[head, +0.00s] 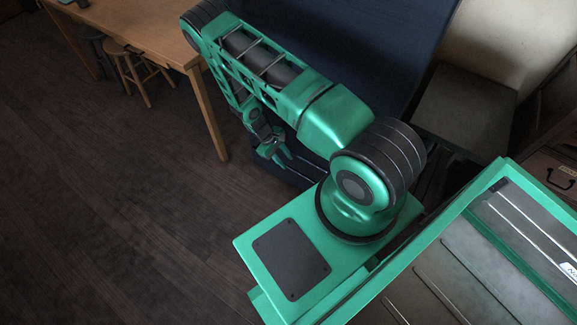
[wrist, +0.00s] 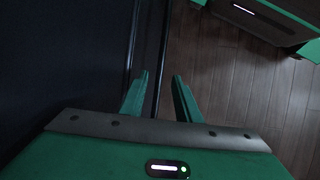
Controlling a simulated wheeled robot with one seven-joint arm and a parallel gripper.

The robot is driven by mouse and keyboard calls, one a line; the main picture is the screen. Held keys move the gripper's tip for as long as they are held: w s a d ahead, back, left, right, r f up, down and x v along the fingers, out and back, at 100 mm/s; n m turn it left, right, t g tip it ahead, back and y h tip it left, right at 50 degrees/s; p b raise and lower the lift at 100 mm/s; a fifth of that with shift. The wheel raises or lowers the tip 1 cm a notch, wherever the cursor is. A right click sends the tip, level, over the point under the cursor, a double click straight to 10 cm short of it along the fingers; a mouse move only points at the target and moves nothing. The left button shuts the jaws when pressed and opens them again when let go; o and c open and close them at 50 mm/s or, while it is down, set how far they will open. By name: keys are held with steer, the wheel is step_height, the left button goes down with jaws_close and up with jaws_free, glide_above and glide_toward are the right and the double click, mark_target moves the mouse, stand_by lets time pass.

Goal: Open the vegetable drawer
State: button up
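A large dark blue cabinet (head: 398,35) stands behind my arm. A low dark blue part with ridged edges (head: 291,174) shows near its foot, partly hidden by my arm; I cannot tell for sure that it is the vegetable drawer. My gripper (head: 281,156) hangs low in front of this part. In the wrist view my gripper (wrist: 160,76) is open with nothing held between its fingers. A dark panel (wrist: 65,60) fills the left there, and its dark vertical edge (wrist: 151,55) runs behind the gap between the fingers. Whether a finger touches it is unclear.
A wooden table (head: 150,28) with a stool (head: 125,60) stands at upper left. A dark square-topped piece of furniture (head: 463,108) stands right of the cabinet. A drawer front with a dark handle (head: 560,180) is at far right. The dark plank floor (head: 110,210) is clear at left.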

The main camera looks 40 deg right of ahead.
mark_target(292, 169)
steer(key=shift+x, duration=2.7)
steer(key=shift+c, duration=0.2)
steer(key=shift+a, duration=0.1)
jaws_close()
